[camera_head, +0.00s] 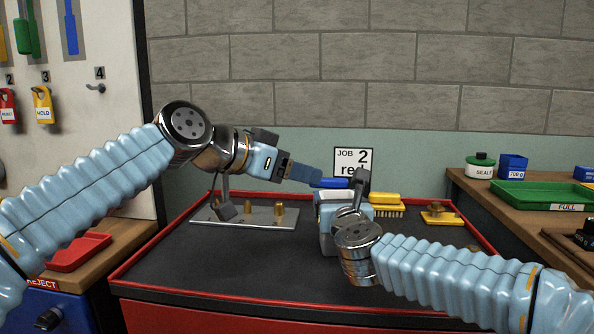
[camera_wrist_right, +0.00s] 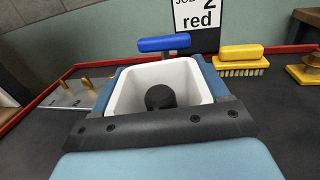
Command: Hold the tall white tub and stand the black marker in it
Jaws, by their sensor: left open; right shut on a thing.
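The white tub (camera_wrist_right: 170,70) is seen from above in the right wrist view, its square mouth open. My right gripper (camera_wrist_right: 161,84) is shut on it, with a blue finger along each side. A dark round end, which looks like the black marker (camera_wrist_right: 160,97), shows inside the tub; its lower part is hidden. In the head view my right gripper and arm hide most of the tub. My left gripper (camera_head: 310,175) is open above and left of the tub, with nothing visible held. It does not show in the right wrist view.
A blue-handled thing (camera_wrist_right: 164,44) is behind the tub. A yellow brush (camera_head: 386,205) and another yellow item (camera_head: 441,214) are at the right back. A metal plate with brass pegs (camera_head: 260,222) lies left. The front of the dark mat (camera_head: 230,275) is clear.

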